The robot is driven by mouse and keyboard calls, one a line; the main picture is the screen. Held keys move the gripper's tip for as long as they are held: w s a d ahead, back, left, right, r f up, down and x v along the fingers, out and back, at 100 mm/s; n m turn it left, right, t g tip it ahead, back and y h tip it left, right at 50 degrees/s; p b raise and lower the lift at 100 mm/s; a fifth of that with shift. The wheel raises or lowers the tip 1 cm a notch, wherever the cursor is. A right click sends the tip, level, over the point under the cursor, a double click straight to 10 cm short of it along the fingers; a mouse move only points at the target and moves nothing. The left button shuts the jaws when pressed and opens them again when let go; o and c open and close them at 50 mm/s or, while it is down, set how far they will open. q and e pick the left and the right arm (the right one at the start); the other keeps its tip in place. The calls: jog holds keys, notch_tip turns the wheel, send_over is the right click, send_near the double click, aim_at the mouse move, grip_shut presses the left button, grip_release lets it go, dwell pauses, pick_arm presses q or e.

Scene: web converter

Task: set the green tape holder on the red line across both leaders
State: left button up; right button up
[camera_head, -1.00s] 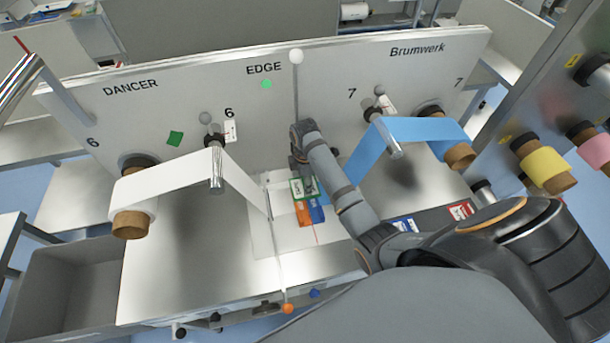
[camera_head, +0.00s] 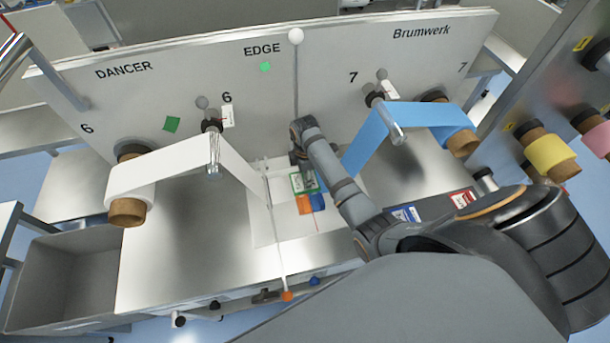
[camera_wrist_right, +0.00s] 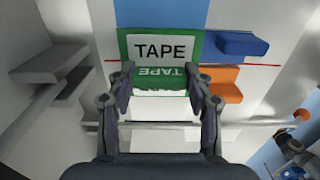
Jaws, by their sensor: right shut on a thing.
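The green tape holder (camera_head: 296,185), a flat green piece with a white TAPE label, is between the fingers of my right gripper (camera_wrist_right: 162,80), shut on its near edge. It also shows in the right wrist view (camera_wrist_right: 124,45). The thin red line (camera_wrist_right: 262,64) shows on both sides of the holder, level with its middle. The blue leader (camera_wrist_right: 160,12) runs up to the holder's far edge, and the white leader (camera_wrist_right: 160,108) shows at its near edge. I cannot tell whether the holder touches them. My left gripper is not in view.
A blue block (camera_wrist_right: 236,44) and an orange block (camera_wrist_right: 224,84) sit right beside the holder. A thin rod (camera_head: 272,225) crosses the white plate to its left in the head view. The white web (camera_head: 170,165) and blue web (camera_head: 365,145) hang on either side. An open grey bin (camera_head: 65,265) stands lower left.

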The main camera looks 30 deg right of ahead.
jog(key=shift+f, duration=0.4)
jog(key=o, duration=1.2)
notch_tip(320, 180, up, 12)
jog(key=shift+f, duration=0.1)
